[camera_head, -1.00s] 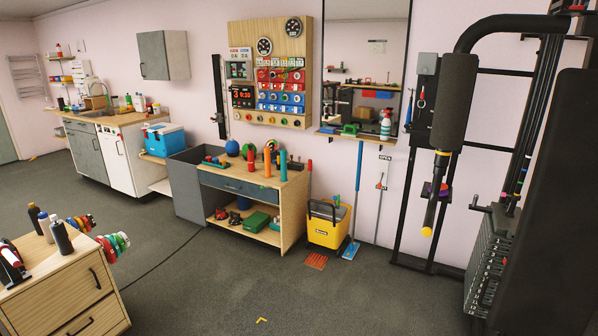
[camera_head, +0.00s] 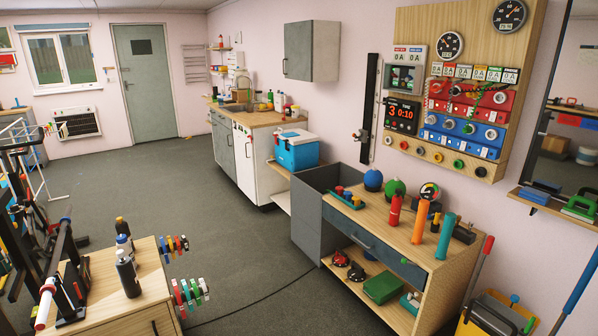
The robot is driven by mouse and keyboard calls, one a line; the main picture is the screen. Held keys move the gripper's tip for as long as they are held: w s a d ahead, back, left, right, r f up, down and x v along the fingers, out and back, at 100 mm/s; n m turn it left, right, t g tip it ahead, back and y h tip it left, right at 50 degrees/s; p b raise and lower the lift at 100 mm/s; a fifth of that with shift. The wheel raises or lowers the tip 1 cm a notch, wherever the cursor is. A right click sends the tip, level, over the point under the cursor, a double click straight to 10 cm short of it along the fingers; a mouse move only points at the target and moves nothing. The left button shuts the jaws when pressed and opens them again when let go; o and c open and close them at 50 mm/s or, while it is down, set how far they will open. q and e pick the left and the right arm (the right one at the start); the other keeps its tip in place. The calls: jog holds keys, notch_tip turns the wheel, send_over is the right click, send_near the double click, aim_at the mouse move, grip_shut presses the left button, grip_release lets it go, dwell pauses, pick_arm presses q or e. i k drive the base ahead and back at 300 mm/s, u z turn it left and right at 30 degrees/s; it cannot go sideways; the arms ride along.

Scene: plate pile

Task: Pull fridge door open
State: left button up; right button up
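A white under-counter unit (camera_head: 255,178), which looks like the fridge, stands at the near end of the kitchen counter in the head view. Neither of my grippers is in view.
The wooden workbench (camera_head: 433,240) and open grey bin (camera_head: 308,222) stand right of the unit. A wooden drawer cabinet (camera_head: 148,285) with bottles is at the lower left. Clear grey floor (camera_head: 215,240) lies between. A blue cooler (camera_head: 297,150) sits beside the counter.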

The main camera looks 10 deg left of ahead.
aim_at(244, 151)
jog(key=u, duration=0.2)
jog(key=i, duration=2.3)
jog(key=u, duration=0.35)
jog(key=i, duration=2.55)
jog(key=u, duration=0.2)
